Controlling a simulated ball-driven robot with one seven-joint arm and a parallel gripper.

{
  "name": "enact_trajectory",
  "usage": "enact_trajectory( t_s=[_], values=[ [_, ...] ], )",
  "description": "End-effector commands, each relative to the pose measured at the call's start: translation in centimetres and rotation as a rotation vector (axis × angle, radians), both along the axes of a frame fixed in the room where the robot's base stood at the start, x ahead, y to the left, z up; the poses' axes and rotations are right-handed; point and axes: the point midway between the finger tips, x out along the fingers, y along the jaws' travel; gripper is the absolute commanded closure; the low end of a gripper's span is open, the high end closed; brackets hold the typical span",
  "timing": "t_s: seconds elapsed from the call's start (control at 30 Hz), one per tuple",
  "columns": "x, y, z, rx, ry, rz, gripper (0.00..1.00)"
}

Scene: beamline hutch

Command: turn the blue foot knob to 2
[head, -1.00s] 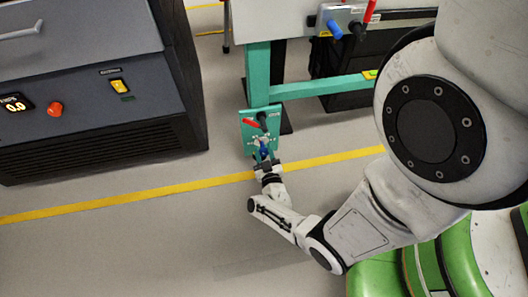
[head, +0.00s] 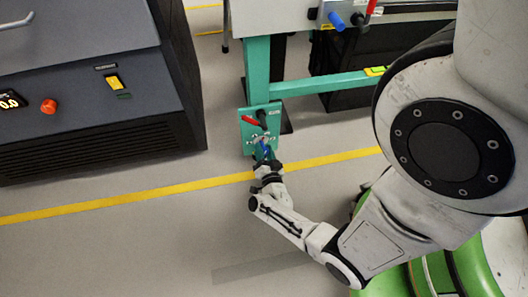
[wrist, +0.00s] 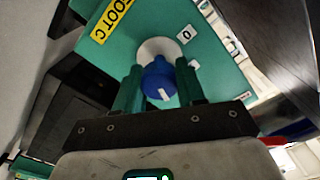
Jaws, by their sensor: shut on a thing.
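The blue foot knob (wrist: 158,78) sits on a white round dial (wrist: 148,47) on a teal plate (wrist: 118,48), under a yellow label (wrist: 112,20) reading "FOOT C". My gripper (wrist: 160,85) is shut on the knob, one finger on each side. The knob's white mark (wrist: 163,94) points down and slightly right in the wrist view. A "0" tag (wrist: 184,34) is upper right of the dial; another tag (wrist: 195,64) below it is too small to read. In the head view, the knob (head: 265,150) is partly hidden by my gripper (head: 266,160).
A red-handled lever (head: 250,120) is just above the knob on the same plate. A teal frame leg (head: 257,75) rises behind it. A dark cabinet (head: 100,90) with an orange knob stands left. The floor around the yellow line (head: 130,201) is clear.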

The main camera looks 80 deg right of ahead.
Motion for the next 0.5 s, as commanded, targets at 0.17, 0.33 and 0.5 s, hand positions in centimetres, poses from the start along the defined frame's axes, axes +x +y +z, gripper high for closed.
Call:
enact_trajectory(
  t_s=[0.17,0.33,0.5],
  values=[
    [-0.07,0.0,-0.01,0.035,-0.087,-0.001,0.91],
    [-0.1,0.0,-0.01,0.056,-0.137,-0.001,0.91],
    [-0.09,0.01,-0.01,0.066,-0.16,-0.001,0.91]
  ],
)
